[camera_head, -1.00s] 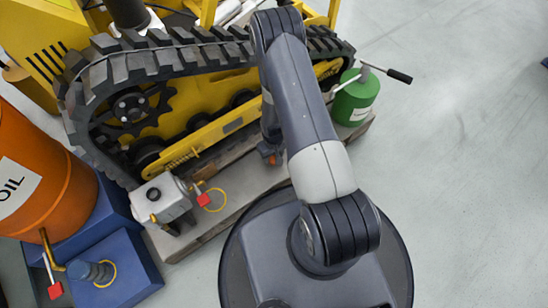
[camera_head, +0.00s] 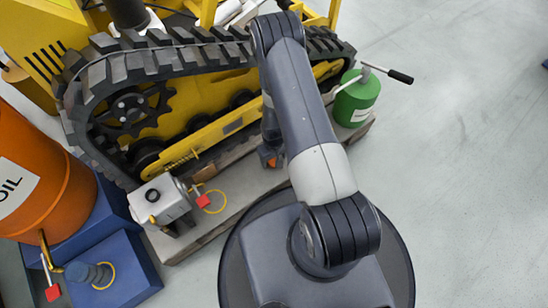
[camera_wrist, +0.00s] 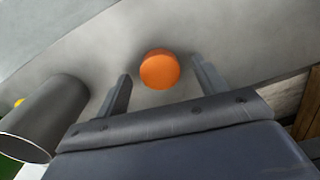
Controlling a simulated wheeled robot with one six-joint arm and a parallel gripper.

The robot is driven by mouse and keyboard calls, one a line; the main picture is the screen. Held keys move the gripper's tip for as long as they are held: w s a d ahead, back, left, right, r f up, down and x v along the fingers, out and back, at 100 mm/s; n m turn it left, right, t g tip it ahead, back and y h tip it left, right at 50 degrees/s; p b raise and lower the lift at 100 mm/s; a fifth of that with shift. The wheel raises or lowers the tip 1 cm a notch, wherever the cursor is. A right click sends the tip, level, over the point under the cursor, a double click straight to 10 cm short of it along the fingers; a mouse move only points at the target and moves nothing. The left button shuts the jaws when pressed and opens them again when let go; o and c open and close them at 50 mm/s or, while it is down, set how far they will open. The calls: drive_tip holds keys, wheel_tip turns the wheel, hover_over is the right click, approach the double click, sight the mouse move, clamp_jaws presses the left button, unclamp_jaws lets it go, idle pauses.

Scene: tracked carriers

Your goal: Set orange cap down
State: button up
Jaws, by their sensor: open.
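The orange cap (camera_wrist: 160,68) is a small round disc on a grey surface (camera_wrist: 235,35) in the wrist view. My gripper (camera_wrist: 161,76) is open, with one finger on each side of the cap. A gap shows between the cap and each finger. In the head view my gripper (camera_head: 268,152) is low beside the track, mostly hidden by my arm. A small orange patch (camera_head: 271,161) shows at its tip there.
A grey cylinder (camera_wrist: 45,112) stands close left of my fingers. The tracked carrier (camera_head: 190,125) is beside my arm. A green can (camera_head: 356,98) is to the right. A grey tank (camera_head: 160,199), red tags and the orange oil drum (camera_head: 60,200) are left. Floor at right is clear.

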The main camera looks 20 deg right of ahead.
sight(274, 161)
wheel_tip(274, 161, up, 12)
drive_tip(key=p, duration=0.4)
drive_tip(key=shift+r+p, duration=0.15)
drive_tip(key=shift+p, duration=0.25)
drive_tip(key=shift+c, duration=0.6)
